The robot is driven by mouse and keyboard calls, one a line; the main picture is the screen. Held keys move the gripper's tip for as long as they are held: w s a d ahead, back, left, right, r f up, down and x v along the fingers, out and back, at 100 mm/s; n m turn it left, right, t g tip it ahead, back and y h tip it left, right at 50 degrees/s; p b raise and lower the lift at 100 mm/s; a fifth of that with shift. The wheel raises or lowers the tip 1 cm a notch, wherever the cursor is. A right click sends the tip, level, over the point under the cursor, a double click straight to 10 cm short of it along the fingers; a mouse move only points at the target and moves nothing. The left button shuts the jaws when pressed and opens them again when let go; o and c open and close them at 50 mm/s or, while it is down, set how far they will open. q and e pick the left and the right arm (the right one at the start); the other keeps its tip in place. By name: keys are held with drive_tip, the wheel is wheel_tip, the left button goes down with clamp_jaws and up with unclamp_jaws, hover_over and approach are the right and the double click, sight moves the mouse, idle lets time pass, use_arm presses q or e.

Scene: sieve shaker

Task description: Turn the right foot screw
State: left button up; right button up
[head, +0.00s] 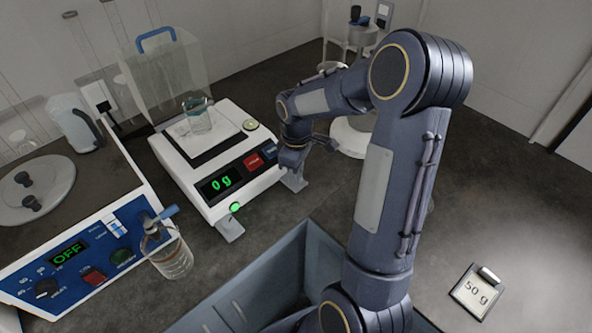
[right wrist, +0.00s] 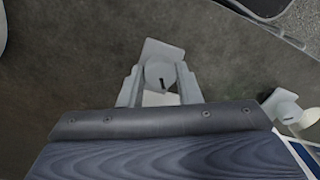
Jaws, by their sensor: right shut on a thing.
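The balance (head: 180,155) is a white instrument whose green display reads 0 g. Its right foot (head: 294,182) juts out at the front right corner, mostly under my right gripper (head: 293,168). In the right wrist view, the right foot screw (right wrist: 160,74) is a round grey knob with a dark mark on top. My right gripper (right wrist: 159,82) has one finger on each side of it and is shut on it. The left foot (head: 230,228) stands clear at the front left, with a lit green spot beside it. My left gripper is not in view.
A glass beaker (head: 200,116) stands on the pan, near a round bubble level (head: 251,124). A blue-grey bin (head: 240,290) is in front.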

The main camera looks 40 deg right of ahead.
drive_tip(key=shift+n, duration=0.6)
drive_tip(key=o, duration=1)
drive_tip(key=shift+c, duration=0.2)
wheel_tip(320, 180, up, 7)
drive_tip(key=shift+w+d+f, duration=0.1)
drive_tip(key=shift+f, duration=0.05)
drive_tip(key=shift+r, duration=0.6)
